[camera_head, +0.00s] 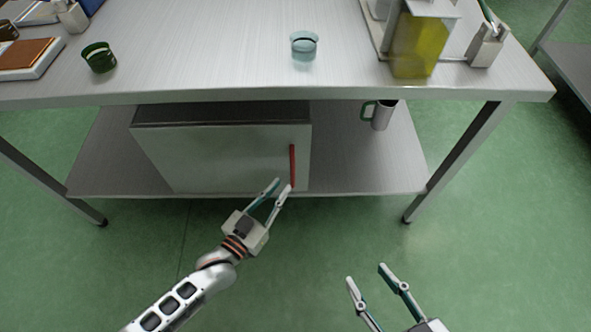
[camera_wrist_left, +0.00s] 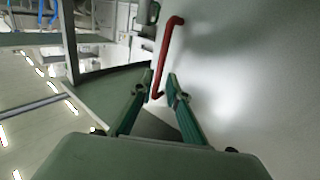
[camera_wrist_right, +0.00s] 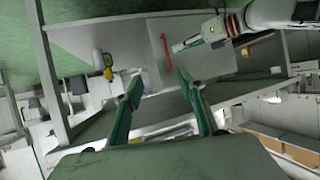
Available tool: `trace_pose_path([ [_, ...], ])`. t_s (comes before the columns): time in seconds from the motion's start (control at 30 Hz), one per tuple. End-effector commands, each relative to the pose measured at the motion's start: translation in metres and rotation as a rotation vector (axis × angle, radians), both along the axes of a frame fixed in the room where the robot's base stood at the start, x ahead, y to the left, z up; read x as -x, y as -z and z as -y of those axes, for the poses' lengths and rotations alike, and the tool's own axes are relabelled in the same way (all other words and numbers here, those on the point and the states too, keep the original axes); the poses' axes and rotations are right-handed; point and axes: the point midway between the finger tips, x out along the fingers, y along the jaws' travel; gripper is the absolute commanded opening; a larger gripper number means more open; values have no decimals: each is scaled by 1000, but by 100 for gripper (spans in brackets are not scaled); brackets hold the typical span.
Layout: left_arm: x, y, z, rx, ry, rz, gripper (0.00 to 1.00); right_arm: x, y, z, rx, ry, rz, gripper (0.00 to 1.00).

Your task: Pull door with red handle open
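The door (camera_head: 235,158) is the pale front of a box cabinet on the table's lower shelf, and it looks closed. Its red handle (camera_head: 292,163) is a thin upright bar near the door's right edge. My left gripper (camera_head: 283,184) is open at the handle's lower end. In the left wrist view the red handle (camera_wrist_left: 166,60) stands out just ahead of the fingertips, its near end close to the gap between them; I cannot tell whether they touch. My right gripper (camera_head: 366,272) is open and empty, over the floor in front of the table. The handle also shows in the right wrist view (camera_wrist_right: 166,52).
A metal mug with a green grip (camera_head: 382,115) stands on the shelf (camera_head: 345,160) right of the cabinet. The tabletop (camera_head: 220,50) above holds a green cup (camera_head: 99,57), a clear cup (camera_head: 304,46) and a yellow-liquid container (camera_head: 418,45). The floor in front is free.

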Motion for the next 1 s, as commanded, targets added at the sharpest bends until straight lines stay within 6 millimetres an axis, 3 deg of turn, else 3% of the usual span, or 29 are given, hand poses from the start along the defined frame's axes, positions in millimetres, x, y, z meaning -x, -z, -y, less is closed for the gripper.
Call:
trace_pose_path([
  [0.43, -51, 1, 34, -1, 0, -1, 16, -1, -2, -13, -87, 20, -4, 40],
  [0.83, -60, -3, 39, -1, 0, 3, 16, 0, -4, -18, -118, 26, -3, 40],
  [0.9, -60, -3, 39, -1, 0, 3, 0, 0, -4, -18, -118, 26, -3, 40],
  [1.0, -60, -3, 39, -1, 0, 3, 0, 0, -4, -18, -116, 25, -3, 40],
])
